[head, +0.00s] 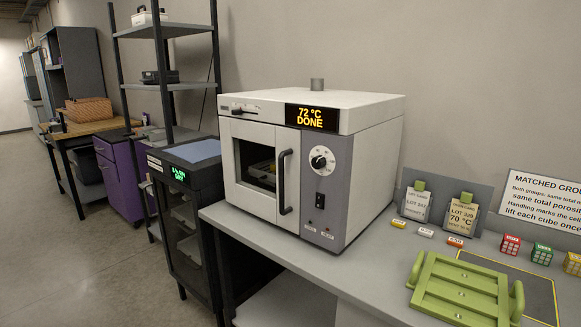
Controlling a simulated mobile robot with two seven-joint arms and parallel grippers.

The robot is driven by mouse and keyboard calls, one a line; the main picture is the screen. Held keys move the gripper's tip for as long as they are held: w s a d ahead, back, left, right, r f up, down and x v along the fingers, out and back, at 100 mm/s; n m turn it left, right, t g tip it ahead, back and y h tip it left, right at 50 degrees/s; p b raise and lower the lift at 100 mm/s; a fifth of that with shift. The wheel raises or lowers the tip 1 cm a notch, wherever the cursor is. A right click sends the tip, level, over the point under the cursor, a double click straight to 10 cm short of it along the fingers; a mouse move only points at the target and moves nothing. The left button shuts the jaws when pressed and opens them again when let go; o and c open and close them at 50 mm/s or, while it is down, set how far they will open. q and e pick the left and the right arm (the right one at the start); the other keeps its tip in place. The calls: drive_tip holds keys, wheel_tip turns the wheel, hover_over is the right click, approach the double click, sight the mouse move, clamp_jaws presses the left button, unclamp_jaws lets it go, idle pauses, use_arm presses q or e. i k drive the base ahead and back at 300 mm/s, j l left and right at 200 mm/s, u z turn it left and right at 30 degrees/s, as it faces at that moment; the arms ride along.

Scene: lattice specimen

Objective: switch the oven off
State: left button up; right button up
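The oven (376,165) is a white box with a grey front panel, standing on a grey bench. Its display (311,117) reads "72 °C DONE" in lit orange letters. Below it on the panel are a round dial (321,160) and a small black switch (320,200); I cannot tell which way the switch is set. Two small indicators sit under the switch, one of them reddish. The oven door (240,195) is shut, with a dark window and a black vertical handle (285,182). Neither of my grippers is in view.
A dark cabinet (183,215) stands left of the oven. Floor at left is clear.

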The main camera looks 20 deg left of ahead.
sight(318, 203)
drive_tip(key=i+j, duration=0.1)
drive_tip(key=j, duration=0.35)
drive_tip(key=i+j, duration=0.1)
drive_tip(key=j, duration=0.35)
drive_tip(key=i+j, duration=0.1)
drive_tip(key=j, duration=0.35)
drive_tip(key=i+j, duration=0.1)
drive_tip(key=j, duration=0.85)
drive_tip(key=i+l, duration=0.25)
drive_tip(key=i+l+z, duration=0.05)
